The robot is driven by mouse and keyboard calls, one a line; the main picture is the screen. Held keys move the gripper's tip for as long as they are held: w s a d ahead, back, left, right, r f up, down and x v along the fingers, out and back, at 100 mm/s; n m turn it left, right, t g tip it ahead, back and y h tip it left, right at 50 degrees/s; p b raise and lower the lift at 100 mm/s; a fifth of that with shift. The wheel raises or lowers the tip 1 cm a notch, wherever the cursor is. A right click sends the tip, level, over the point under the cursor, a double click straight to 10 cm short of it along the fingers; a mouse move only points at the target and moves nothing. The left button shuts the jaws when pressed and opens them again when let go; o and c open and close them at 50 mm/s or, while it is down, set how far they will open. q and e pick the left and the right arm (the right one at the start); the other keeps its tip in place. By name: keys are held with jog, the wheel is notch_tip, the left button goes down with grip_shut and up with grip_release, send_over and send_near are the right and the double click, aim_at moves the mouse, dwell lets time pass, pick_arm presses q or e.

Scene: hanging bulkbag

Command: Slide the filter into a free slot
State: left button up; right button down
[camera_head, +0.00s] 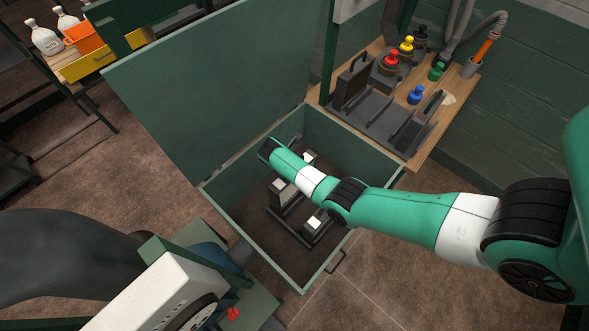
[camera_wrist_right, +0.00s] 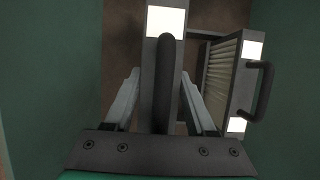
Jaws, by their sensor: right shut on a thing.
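In the right wrist view a grey filter (camera_wrist_right: 151,65) with a dark bar handle and a white label is between the fingers of my right gripper (camera_wrist_right: 160,88), which is shut on it. In the head view my right arm reaches over the open green box, and its gripper is hidden behind the arm. Another filter (camera_wrist_right: 228,85) with pleats, white labels and a dark handle lies to the right, apart from my gripper. Grey units with white labels (camera_head: 314,226) show inside the box in the head view; I cannot tell which is held. My left gripper is not in view.
The green box (camera_head: 246,243) has high walls and a raised lid (camera_head: 205,85). A wooden shelf (camera_head: 425,150) at the upper right bears a dark slotted rack (camera_head: 385,112) and coloured-capped bottles (camera_head: 415,96). A machine (camera_head: 165,295) stands at the lower left.

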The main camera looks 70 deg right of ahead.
dwell(0.3)
jog(key=shift+f+b, duration=3.4)
jog(key=shift+f, duration=0.4)
jog(key=shift+c, duration=0.7)
grip_release()
jog(key=p+v, duration=0.5)
jog(key=v, duration=0.5)
jog(key=shift+r, duration=0.3)
jog(key=shift+w+a+r, duration=0.1)
jog(key=shift+a+r, duration=0.15)
jog(key=shift+r, duration=0.25)
